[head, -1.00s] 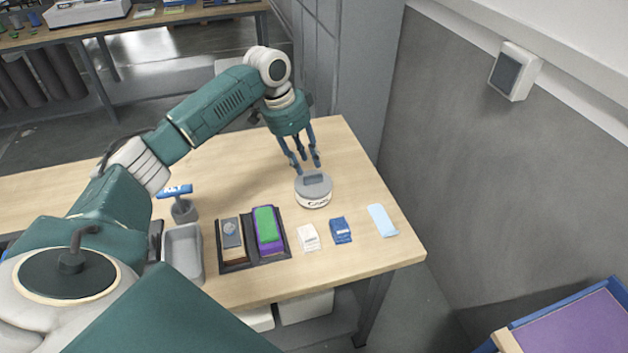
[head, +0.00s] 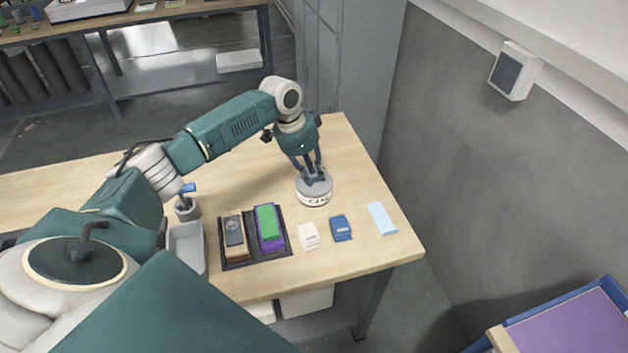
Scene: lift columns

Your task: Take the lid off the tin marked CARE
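The tin marked CARE (head: 315,199) stands upright on the wooden table, round and pale, with dark lettering on its white side. Its grey lid (head: 325,187) is on it, with a raised grip in the middle that is mostly hidden by my fingers. My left gripper (head: 313,179) points down from above, its fingers at the lid's grip. I cannot tell whether the fingers are closed on it. My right gripper is not in view.
In front of the tin lie a white packet (head: 308,236), a blue packet (head: 340,229) and a light blue item (head: 382,218). A grey bin (head: 188,262) and a pot (head: 187,209) stand left.

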